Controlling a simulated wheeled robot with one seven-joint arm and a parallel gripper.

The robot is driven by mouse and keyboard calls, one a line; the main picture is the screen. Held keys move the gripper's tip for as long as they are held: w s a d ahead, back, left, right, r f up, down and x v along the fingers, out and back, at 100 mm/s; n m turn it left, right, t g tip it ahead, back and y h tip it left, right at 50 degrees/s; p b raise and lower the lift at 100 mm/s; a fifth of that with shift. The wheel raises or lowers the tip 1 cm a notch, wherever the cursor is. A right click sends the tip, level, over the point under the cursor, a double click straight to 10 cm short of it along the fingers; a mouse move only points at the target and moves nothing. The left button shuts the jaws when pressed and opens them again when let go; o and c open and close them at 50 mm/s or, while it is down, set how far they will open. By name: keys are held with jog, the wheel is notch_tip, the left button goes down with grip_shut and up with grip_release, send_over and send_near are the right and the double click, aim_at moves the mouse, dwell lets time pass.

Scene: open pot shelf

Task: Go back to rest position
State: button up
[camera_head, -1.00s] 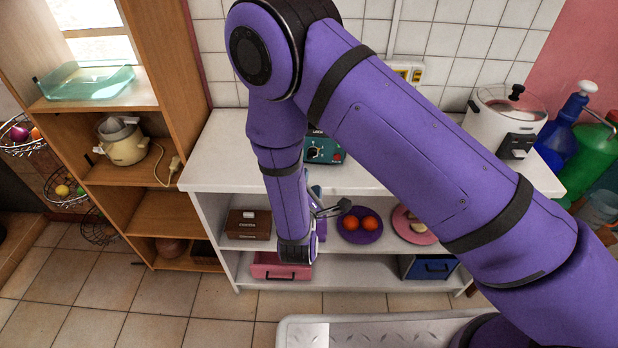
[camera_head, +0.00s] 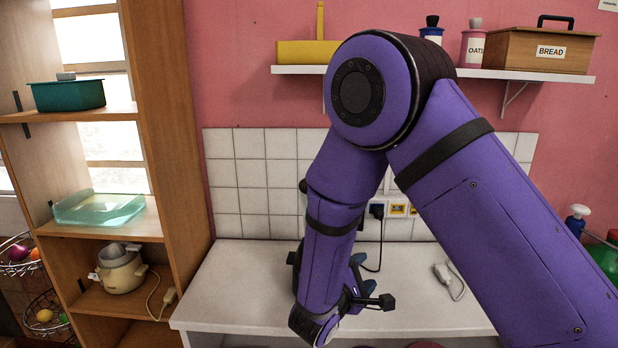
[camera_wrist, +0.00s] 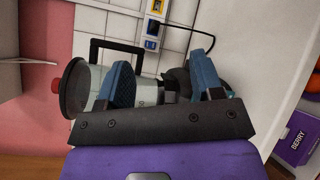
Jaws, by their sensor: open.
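My purple arm crosses the head view, with its forearm hanging down in front of the white counter (camera_head: 235,290). My gripper (camera_head: 363,272) is mostly hidden behind the forearm there; only its blue fingers and dark parts show. In the wrist view my gripper (camera_wrist: 163,82) is open, with its two blue fingers well apart. Beyond the fingers is a pale appliance (camera_wrist: 98,90) with a black handle and a red knob. The fingers cover part of it, and it appears to stand behind them, not held.
A wooden shelf unit (camera_head: 170,130) stands left, with a glass dish (camera_head: 100,208) and a cream cooker (camera_head: 122,272). A wall shelf (camera_head: 540,76) above bears a bread box (camera_head: 530,50). A purple berry box (camera_wrist: 298,138) shows in the wrist view.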

jog(key=s+d+r+m+g, duration=0.5)
jog(key=s+d+r+g, duration=0.1)
jog(key=d+r, duration=0.25)
jog(key=s+d+r+m+g, duration=0.5)
jog(key=d+r+g, duration=0.15)
jog(key=d, duration=0.35)
jog(key=s+r+m+t+y, duration=0.2)
jog(key=s+r+y, duration=0.3)
jog(key=s, duration=0.3)
jog(key=s+r+m+t+y, duration=0.2)
jog(key=s+r+y, duration=0.3)
jog(key=s, duration=0.3)
jog(key=shift+s+r+m+y, duration=0.25)
jog(key=shift+m+y, duration=0.25)
jog(key=shift+m, duration=0.4)
jog(key=shift+w, duration=0.1)
dwell(1.9)
